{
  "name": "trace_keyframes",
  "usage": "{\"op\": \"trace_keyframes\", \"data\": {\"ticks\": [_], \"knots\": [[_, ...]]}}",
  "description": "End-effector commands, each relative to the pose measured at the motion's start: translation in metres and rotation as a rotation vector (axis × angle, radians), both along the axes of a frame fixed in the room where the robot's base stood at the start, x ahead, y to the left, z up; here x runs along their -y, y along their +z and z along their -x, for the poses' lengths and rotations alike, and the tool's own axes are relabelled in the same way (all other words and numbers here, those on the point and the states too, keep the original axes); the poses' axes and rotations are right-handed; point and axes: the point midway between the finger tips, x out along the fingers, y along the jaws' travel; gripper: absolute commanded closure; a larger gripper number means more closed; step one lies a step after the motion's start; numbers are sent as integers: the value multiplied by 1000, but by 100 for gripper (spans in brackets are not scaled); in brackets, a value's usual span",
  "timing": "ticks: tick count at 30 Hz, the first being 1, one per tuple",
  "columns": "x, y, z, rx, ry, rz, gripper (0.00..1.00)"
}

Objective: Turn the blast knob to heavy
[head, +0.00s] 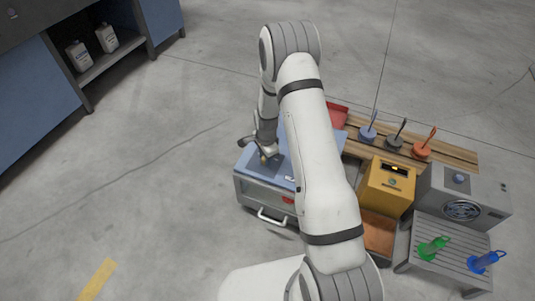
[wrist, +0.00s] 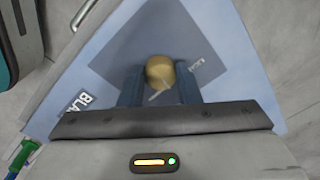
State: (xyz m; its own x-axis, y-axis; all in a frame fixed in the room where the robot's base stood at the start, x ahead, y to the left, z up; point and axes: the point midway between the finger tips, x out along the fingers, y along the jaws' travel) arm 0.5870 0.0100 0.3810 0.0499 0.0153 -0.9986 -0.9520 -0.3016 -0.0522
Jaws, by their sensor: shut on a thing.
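The blast knob (wrist: 160,70) is a round brass-coloured knob on a darker blue-grey patch of the light blue cabinet top (wrist: 225,75). A pale pointer line shows on its lower left. My gripper (wrist: 159,76) has one blue finger on each side of the knob and is shut on it. A label partly reading "BLA" (wrist: 75,102) lies at left, and a small white label (wrist: 197,65), too small to read, lies right of the knob. In the head view, my gripper (head: 265,152) is over the blue-topped cabinet (head: 262,194); the knob is mostly hidden there.
The cabinet has a front handle (head: 272,217). To its right stand a yellow box (head: 388,188), a grey unit with a fan (head: 465,195), a slatted stand (head: 450,262) with green and blue items, and a wooden rack (head: 455,156). Open floor lies left.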

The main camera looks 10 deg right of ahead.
Motion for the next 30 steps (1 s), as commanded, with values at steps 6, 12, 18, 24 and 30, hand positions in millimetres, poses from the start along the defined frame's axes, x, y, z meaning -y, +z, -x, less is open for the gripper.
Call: {"op": "trace_keyframes", "data": {"ticks": [6, 12, 18, 24, 30], "knots": [[1, -1, 5, -14, -207, 2, 93], [1, -3, 5, -13, -397, 3, 93], [1, -3, 5, -13, -569, 4, 93], [1, -4, 4, -13, -704, 5, 93], [1, -3, 5, -14, -793, 7, 93]]}}
